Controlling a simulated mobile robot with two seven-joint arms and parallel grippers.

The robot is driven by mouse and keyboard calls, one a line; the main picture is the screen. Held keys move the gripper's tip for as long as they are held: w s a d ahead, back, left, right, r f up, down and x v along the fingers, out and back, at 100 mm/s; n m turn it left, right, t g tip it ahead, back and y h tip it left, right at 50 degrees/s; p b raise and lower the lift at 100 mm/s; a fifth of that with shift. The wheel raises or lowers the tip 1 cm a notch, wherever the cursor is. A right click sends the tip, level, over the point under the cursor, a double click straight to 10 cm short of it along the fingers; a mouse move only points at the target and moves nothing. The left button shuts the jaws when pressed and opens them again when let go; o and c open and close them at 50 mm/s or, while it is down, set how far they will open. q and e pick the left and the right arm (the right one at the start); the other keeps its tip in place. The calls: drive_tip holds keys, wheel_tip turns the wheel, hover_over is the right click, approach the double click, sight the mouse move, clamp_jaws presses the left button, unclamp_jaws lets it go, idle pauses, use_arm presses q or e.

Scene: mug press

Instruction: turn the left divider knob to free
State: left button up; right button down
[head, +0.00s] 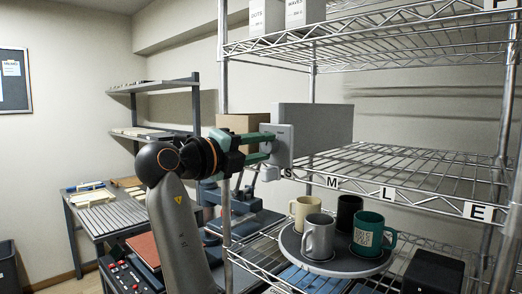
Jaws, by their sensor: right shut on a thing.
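A grey divider panel (322,130) stands upright on the middle wire shelf, with a lighter grey plate (283,148) at its front left edge. My right gripper (268,147), with green fingers, reaches in from the left to this plate. Its fingers are shut on the left divider knob at the plate. The knob itself is hidden by the fingers, so its setting cannot be read. My left gripper is out of view.
The wire shelf (400,168) right of the panel is empty, with letter labels on its front rail. Below, a round tray (290,243) holds several mugs. A cardboard box (240,122) is behind my gripper. A shelf post (223,200) stands close to my wrist.

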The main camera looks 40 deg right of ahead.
drive_tip(key=n, duration=0.5)
drive_tip(key=shift+n, duration=0.3)
drive_tip(key=n, duration=0.4)
drive_tip(key=shift+n, duration=0.4)
drive_tip(key=c, duration=0.5)
unclamp_jaws()
drive_tip(key=s+a+b, duration=0.1)
drive_tip(key=a, duration=1.1)
drive_tip(key=shift+a, duration=0.3)
